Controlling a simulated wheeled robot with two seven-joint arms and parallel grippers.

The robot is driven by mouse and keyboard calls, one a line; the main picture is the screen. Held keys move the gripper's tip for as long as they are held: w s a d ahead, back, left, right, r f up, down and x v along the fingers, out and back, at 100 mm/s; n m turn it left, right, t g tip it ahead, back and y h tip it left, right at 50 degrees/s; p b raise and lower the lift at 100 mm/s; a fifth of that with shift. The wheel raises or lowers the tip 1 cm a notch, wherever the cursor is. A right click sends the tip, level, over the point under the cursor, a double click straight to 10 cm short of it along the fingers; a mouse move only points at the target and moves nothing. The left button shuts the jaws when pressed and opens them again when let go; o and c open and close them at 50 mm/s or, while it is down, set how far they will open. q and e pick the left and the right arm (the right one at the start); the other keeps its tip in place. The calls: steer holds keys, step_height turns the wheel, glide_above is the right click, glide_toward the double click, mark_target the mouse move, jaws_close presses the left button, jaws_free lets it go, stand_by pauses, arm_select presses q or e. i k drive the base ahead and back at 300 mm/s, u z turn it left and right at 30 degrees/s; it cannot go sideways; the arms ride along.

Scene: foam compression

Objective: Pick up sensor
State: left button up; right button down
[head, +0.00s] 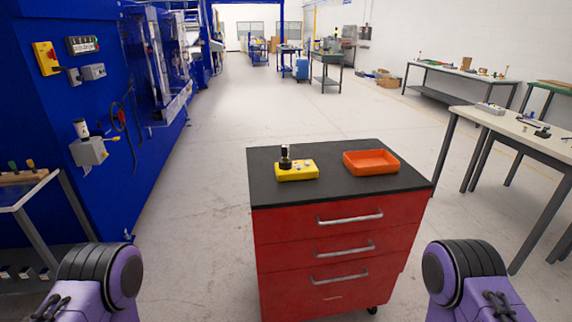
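A small upright device, dark with a pale band near the top (285,157), stands on the black top of a red drawer cart (340,238). It looks like the sensor. It is at the back left edge of a yellow box with small buttons (297,171); I cannot tell whether it stands on the box or behind it. An orange tray (371,162) lies to the right on the same top and looks empty. Purple links of my two arms show at the bottom left and right corners. Neither gripper is in view.
A blue machine wall (60,110) with boxes and switches stands at the left, with a small table (25,185) before it. Workbenches (535,138) line the right. The grey floor is clear on the cart's left and behind it.

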mark_target(285, 148)
steer(key=z, duration=1.6)
steer(key=i, duration=1.35)
steer(key=u, duration=1.2)
